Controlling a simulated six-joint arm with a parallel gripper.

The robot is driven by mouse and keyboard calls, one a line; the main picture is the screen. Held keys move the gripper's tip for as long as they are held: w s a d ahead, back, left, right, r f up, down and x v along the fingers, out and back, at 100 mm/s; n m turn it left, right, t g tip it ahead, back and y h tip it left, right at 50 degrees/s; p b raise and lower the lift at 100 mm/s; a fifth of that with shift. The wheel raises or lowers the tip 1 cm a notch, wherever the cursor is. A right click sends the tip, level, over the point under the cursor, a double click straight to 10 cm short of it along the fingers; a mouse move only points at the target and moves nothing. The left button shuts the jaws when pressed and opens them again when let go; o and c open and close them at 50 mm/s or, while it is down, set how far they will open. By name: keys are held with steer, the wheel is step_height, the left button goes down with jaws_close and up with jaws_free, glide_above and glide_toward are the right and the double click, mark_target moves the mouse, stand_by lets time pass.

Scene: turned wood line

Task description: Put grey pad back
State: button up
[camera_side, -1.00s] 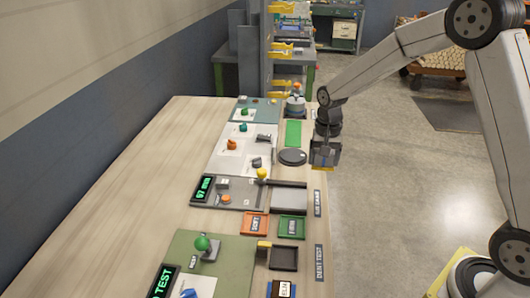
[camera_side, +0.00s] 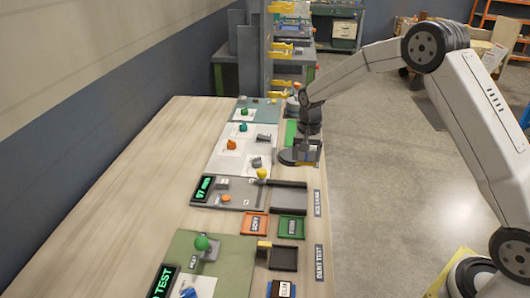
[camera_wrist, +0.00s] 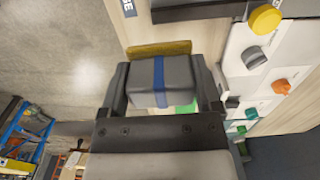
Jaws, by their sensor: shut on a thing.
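A grey block with a blue band (camera_wrist: 145,75) sits between the two fingers of my gripper (camera_wrist: 163,88) in the wrist view. A mustard-yellow slab (camera_wrist: 160,48) shows along its far edge. I take this block as the grey pad. My gripper is shut on it. I cannot tell whether the block touches anything below. A green rectangle (camera_side: 290,132) lies just behind, partly covered by my arm.
A yellow knob (camera_side: 262,174) stands left of the tray. White panels with coloured knobs lie left of my gripper. Bare bench is further left.

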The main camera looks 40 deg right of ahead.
glide_above(291, 177)
steer(key=shift+s+f, duration=0.15)
steer(key=shift+f, duration=1.35)
steer(key=shift+s+f, duration=0.1)
steer(key=shift+f, duration=1.4)
steer(key=shift+f, duration=0.1)
steer(key=shift+w+f, duration=0.15)
steer(key=shift+f, duration=0.05)
steer(key=shift+w+f, duration=0.1)
steer(key=shift+f, duration=1.45)
steer(key=shift+f, duration=0.1)
steer(key=o, duration=1)
